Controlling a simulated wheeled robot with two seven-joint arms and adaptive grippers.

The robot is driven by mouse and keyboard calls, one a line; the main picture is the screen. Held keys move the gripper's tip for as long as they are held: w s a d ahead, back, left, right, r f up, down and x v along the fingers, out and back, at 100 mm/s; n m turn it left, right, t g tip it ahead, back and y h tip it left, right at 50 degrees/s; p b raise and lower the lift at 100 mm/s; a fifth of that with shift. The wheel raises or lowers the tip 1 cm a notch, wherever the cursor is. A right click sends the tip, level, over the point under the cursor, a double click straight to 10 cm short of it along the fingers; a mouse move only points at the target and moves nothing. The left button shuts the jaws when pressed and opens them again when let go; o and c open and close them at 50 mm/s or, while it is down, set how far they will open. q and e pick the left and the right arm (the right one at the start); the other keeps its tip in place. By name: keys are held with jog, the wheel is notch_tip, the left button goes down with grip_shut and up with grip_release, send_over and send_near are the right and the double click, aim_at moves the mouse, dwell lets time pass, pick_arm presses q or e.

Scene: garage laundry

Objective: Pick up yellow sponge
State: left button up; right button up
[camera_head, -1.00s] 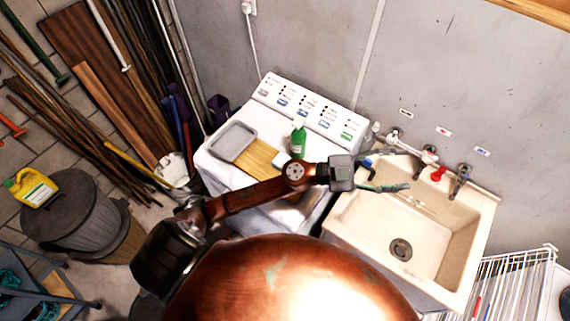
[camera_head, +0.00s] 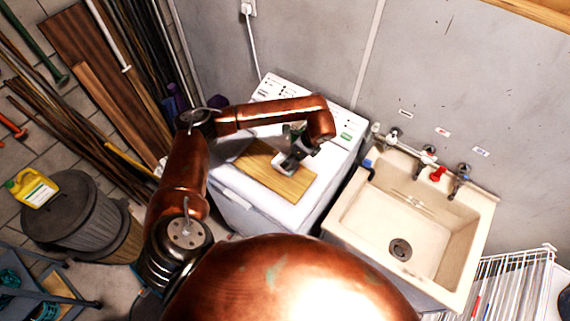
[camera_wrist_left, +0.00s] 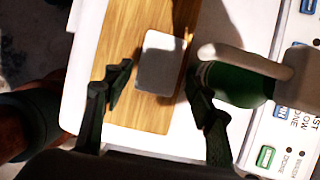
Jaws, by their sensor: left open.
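A pale grey-white rectangular block (camera_wrist_left: 160,62) lies on a wooden board (camera_wrist_left: 122,35) in the left wrist view. It may be the sponge, but no clearly yellow face shows. My left gripper (camera_wrist_left: 159,75) is open, with one finger on each side of the block in the picture; contact cannot be told. In the head view my left gripper (camera_head: 285,163) is over the board (camera_head: 255,164) and hides the block. A green bottle (camera_wrist_left: 233,86) with a pale pump top stands close beside the right finger. My right gripper is not in view.
The board lies on a white washing machine (camera_head: 242,192) with a control panel (camera_wrist_left: 294,75) along the back. A beige sink (camera_head: 345,218) with taps stands to the right. A grey bin (camera_head: 85,210) and a yellow jug (camera_head: 32,188) are at the left.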

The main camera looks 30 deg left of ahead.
pick_arm(q)
jog(key=p+x, duration=0.2)
jog(key=x, duration=0.3)
jog(key=shift+f, duration=0.1)
jog(key=shift+a+f, duration=0.2)
jog(key=shift+f, duration=0.25)
jog(key=shift+f, duration=0.2)
dwell(0.4)
jog(key=c, duration=0.4)
jog(key=shift+o, duration=0.2)
